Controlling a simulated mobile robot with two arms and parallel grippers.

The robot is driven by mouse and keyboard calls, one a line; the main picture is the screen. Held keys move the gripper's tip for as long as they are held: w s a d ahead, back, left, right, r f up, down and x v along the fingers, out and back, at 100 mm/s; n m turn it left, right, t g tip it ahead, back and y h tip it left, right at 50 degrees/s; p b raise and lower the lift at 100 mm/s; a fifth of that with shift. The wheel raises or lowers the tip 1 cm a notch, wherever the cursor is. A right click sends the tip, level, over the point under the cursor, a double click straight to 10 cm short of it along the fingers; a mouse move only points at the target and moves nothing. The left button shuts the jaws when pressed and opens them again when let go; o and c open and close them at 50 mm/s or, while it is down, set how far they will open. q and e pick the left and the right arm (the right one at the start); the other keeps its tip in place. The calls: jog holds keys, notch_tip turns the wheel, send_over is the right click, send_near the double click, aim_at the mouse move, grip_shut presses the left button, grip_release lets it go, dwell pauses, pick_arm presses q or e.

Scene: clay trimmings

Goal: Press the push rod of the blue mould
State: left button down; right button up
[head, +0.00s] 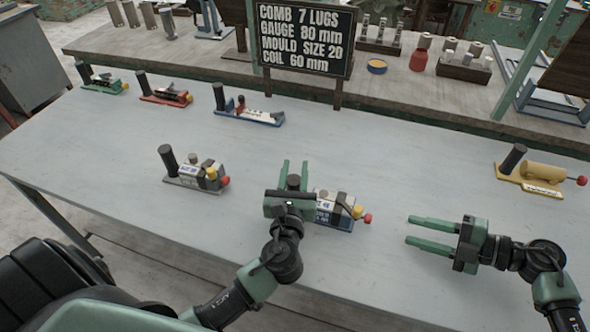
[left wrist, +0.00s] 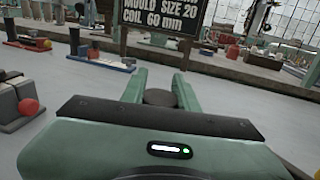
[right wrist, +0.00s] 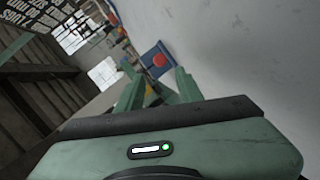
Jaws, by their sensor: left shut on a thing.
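The blue mould (head: 336,204) has a blue base, a pale printed block, a yellow knob (head: 357,211) and a red-knobbed push rod (head: 367,218) at its right end. My left gripper (head: 293,176) is shut on its dark upright handle, whose round top (left wrist: 160,97) shows between the fingers in the left wrist view. My right gripper (head: 409,229) is open and empty, to the right of the red knob, its fingers pointing at it. In the right wrist view the red knob (right wrist: 159,60) shows in front of the blue base, ahead of the fingers and apart from them.
A grey-based mould (head: 194,180) stands to the left. Green (head: 101,84), red (head: 165,96) and blue-based (head: 248,115) tools line the back, near a sign (head: 305,40).

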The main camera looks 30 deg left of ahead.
grip_shut()
jog(key=n, duration=0.2)
jog(key=r+n, duration=0.1)
jog(key=n, duration=0.1)
jog(key=n+g+h, duration=0.1)
jog(key=n, duration=0.1)
jog(key=shift+w+d+r, duration=0.1)
jog(key=shift+w+r, duration=0.2)
jog(key=shift+w, duration=0.05)
jog(key=n, duration=0.4)
jog(key=r+n+h, duration=0.1)
jog(key=shift+w+d+r+n+g, duration=0.1)
jog(key=shift+w+d+n+g, duration=0.2)
jog(key=shift+n, duration=0.1)
jog(key=d+r+n+h, duration=0.1)
jog(key=n, duration=0.3)
jog(key=w+d+r+n+h, duration=0.1)
jog(key=n, duration=0.4)
jog(key=r+n+h, duration=0.1)
jog(key=n, duration=0.3)
jog(key=shift+w+d+n+g, duration=0.3)
jog(key=shift+d+g, duration=0.1)
